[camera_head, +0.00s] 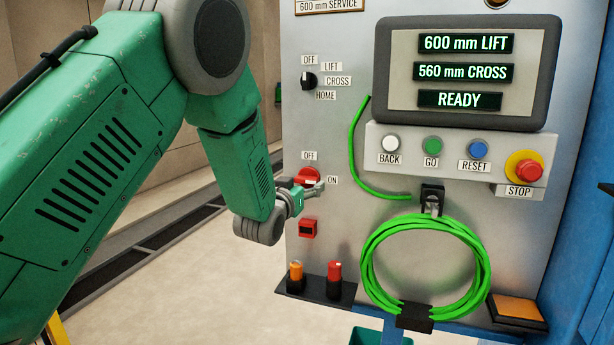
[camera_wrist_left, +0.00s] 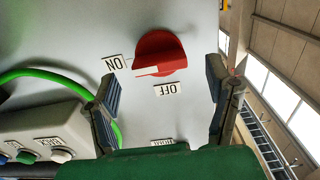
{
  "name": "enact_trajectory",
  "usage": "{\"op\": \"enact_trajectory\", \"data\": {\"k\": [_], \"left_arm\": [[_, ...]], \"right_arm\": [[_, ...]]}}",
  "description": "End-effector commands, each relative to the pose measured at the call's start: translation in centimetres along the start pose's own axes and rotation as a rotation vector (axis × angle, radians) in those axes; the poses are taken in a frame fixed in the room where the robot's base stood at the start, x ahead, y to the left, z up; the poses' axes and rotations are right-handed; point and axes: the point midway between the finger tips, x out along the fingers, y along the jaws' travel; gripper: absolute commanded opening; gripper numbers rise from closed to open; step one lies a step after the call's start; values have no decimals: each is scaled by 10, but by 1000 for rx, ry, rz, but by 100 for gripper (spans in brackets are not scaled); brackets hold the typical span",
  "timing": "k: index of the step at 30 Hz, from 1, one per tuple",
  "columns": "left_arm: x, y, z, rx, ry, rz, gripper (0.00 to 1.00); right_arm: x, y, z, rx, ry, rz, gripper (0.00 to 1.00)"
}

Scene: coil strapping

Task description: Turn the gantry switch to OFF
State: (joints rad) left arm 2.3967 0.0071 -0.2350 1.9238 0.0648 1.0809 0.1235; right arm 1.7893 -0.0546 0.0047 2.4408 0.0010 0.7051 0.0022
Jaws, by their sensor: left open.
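The red rotary switch (camera_head: 307,176) is on the grey panel, with an OFF label (camera_head: 309,155) above it and an ON label (camera_head: 332,180) at its right. In the left wrist view the red knob (camera_wrist_left: 160,50) has its white mark on the ON label (camera_wrist_left: 115,64) side; the OFF label (camera_wrist_left: 166,89) is below it there. My left gripper (camera_head: 294,190) is at the switch in the head view. In the wrist view its fingers (camera_wrist_left: 160,86) are spread wide, with the knob ahead between them, apart from both. My right gripper is not in view.
A black selector (camera_head: 308,81) is above the switch. A green cable coil (camera_head: 366,262) hangs at right below a button strip with a red STOP button (camera_head: 527,171). A small shelf (camera_head: 314,291) with orange and red items is below. The display (camera_head: 466,71) reads READY.

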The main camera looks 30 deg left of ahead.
Motion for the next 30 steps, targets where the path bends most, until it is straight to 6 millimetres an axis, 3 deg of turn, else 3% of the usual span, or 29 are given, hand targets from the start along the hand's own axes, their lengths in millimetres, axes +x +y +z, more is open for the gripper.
{"op": "enact_trajectory", "data": {"k": [7,19,23,24,30], "left_arm": [[32,0,-1,0,0,0,72],[38,0,0,0,-1,0,72],[38,0,0,0,-1,0,27],[38,0,0,0,-1,0,22],[38,0,0,-6,-1,-1,22]], "right_arm": [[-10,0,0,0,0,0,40],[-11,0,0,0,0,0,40],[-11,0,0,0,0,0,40],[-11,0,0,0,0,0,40],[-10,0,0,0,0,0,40]]}}
